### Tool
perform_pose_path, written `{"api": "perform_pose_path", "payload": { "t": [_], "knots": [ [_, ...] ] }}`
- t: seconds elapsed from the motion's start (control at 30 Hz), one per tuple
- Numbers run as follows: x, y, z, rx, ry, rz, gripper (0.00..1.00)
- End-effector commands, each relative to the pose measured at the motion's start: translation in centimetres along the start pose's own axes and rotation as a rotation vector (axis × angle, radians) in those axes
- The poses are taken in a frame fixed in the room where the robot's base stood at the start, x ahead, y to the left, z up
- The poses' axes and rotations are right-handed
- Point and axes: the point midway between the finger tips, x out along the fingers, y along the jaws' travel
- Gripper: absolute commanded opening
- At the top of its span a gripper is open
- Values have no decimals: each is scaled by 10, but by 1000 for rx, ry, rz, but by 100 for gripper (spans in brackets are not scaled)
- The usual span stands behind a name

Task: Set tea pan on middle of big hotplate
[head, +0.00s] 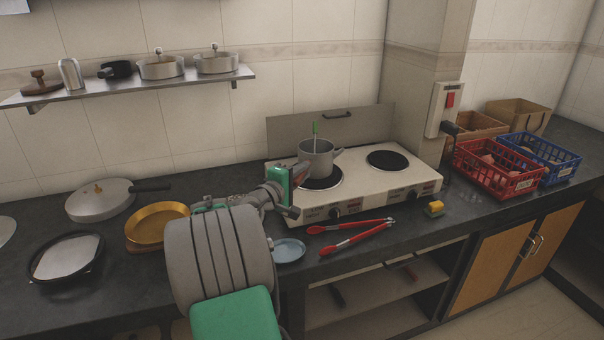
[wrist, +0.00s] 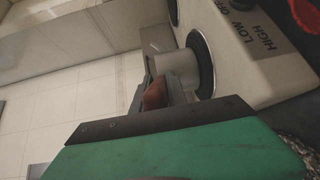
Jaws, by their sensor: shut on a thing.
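The pan (wrist: 182,68) and black disc (wrist: 205,62) also show in the wrist view. My gripper (head: 299,172) is shut on the pan's brown handle (wrist: 155,94), left of the pan in the head view. The jaws are partly hidden in both views. The right hotplate (head: 387,160) is empty.
Red tongs (head: 350,237), a small blue dish (head: 289,250) and a yellow sponge (head: 434,208) lie in front of the white stove (head: 350,199). A gold pan (head: 157,222) is at left. Red (head: 497,169) and blue (head: 541,157) crates stand right.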

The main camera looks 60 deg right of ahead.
Motion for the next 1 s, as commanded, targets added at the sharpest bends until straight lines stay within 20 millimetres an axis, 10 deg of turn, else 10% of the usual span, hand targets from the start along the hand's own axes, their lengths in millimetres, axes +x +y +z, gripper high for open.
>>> {"api": "perform_pose_path", "payload": {
  "t": [0.4, 0.73, 1.0],
  "knots": [
    [0, -3, 0, -1, 0, -1, 40],
    [-6, 0, -1, -2, 2, -1, 40],
    [-70, -1, -2, -3, 7, -1, 40]
  ]
}}
